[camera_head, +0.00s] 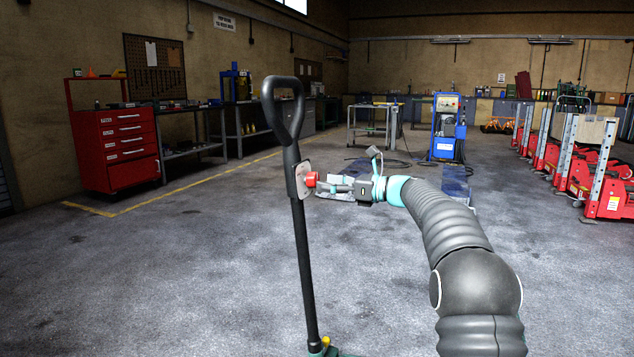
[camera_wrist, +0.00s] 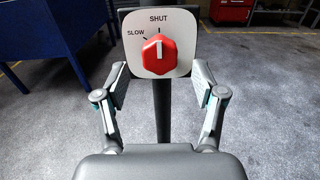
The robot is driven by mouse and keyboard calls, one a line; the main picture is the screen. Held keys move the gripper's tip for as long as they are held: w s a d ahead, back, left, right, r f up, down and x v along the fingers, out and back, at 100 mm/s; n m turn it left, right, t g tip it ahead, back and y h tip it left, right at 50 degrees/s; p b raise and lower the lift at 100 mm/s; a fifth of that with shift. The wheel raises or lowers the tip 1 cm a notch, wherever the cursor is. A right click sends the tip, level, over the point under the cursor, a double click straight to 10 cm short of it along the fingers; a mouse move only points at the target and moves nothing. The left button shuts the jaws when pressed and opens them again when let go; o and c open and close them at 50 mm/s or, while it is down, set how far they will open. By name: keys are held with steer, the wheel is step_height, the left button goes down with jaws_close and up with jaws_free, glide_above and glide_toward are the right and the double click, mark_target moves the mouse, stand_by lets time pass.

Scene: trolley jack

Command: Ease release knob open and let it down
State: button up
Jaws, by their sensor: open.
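The red release knob (camera_head: 311,179) sits on a plate on the black handle shaft (camera_head: 304,260) of the trolley jack. In the wrist view the knob (camera_wrist: 159,54) is faceted, and its white mark points straight up to SHUT on the white label plate (camera_wrist: 183,22). SLOW is printed to the upper left. My gripper (camera_wrist: 160,88) is open, with one finger on each side of the knob and clear space between. It also shows in the head view (camera_head: 327,184), just right of the knob. The looped grip (camera_head: 269,100) tops the shaft.
A red tool cabinet (camera_head: 128,150) and workbenches line the left wall. A blue machine (camera_head: 446,130) stands behind my gripper. Red equipment (camera_head: 585,180) stands in a row at the right. The grey floor around the handle is clear.

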mark_target(316, 181)
steer(key=shift+x, duration=1.95)
steer(key=shift+c, duration=0.2)
steer(key=c, duration=1.1)
